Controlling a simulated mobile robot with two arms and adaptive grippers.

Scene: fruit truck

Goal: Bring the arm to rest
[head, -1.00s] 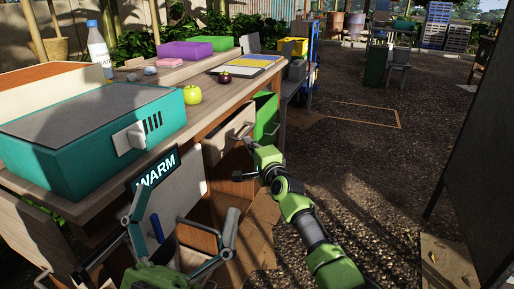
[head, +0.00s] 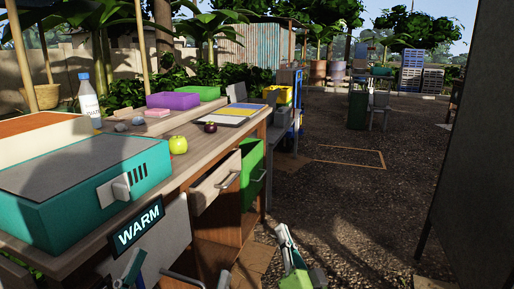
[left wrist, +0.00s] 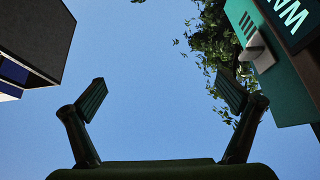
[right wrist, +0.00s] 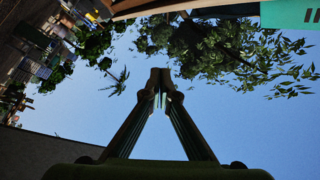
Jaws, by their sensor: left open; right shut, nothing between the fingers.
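My left gripper (head: 178,277) is at the bottom edge of the head view, in front of the wooden counter, mostly cut off. In the left wrist view its two fingers (left wrist: 163,92) stand wide apart with only sky between them. My right gripper (head: 284,236) points up at the bottom centre of the head view, right of the counter. In the right wrist view its fingertips (right wrist: 160,76) meet, with nothing held. Both grippers are clear of the objects on the counter.
A drawer (head: 217,182) stands partly open beside a green bin (head: 252,165). A dark panel (head: 465,150) rises at right. Open gravel lies between.

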